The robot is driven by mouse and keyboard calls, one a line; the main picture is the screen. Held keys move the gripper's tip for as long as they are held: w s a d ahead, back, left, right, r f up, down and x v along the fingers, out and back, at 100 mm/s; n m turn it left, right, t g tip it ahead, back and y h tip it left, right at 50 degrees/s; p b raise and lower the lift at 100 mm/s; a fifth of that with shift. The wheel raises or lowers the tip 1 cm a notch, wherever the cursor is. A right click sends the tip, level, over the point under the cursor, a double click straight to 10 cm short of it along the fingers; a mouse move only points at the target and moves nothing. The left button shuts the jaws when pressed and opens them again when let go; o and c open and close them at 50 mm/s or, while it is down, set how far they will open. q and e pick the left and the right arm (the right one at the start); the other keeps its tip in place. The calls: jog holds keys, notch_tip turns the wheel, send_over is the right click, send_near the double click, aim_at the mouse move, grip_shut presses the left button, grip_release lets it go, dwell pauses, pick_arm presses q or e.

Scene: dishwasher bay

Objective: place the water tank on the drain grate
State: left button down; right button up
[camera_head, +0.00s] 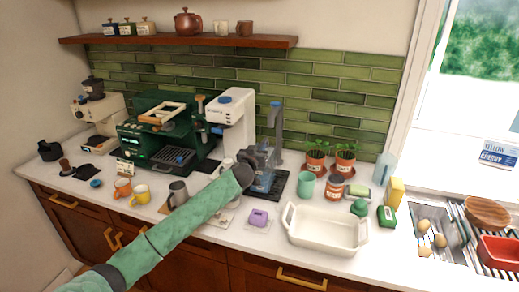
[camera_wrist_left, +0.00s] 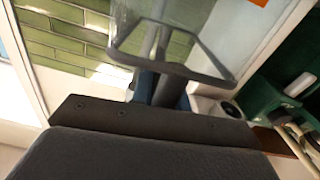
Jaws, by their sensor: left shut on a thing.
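The water tank (camera_head: 262,158) is a clear, bluish container with a dark rim, in the middle of the head view. My left gripper (camera_head: 244,172) reaches it from the left and is shut on it. In the left wrist view the tank's clear wall and dark rim (camera_wrist_left: 170,68) stand just beyond my dark gripper (camera_wrist_left: 150,115). The drain grate (camera_head: 279,188) is a black slab on the counter, below and around the tank in the picture. The gripper and tank hide part of it. I cannot tell whether the tank touches it. My right gripper is not in view.
A grey post with a blue top (camera_head: 276,120) rises behind the tank. A white machine (camera_head: 236,115) stands at its left, potted plants (camera_head: 317,158) at its right. A white baking dish (camera_head: 327,232) and a purple item (camera_head: 259,217) lie in front. Mugs (camera_head: 141,194) stand left.

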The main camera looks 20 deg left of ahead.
pick_arm(q)
jog(key=shift+r, duration=0.1)
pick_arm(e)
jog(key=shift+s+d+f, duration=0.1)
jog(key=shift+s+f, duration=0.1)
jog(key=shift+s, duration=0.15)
pick_arm(q)
jog(key=shift+a, duration=0.45)
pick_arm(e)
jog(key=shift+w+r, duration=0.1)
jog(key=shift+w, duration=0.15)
pick_arm(q)
jog(key=shift+a, duration=0.15)
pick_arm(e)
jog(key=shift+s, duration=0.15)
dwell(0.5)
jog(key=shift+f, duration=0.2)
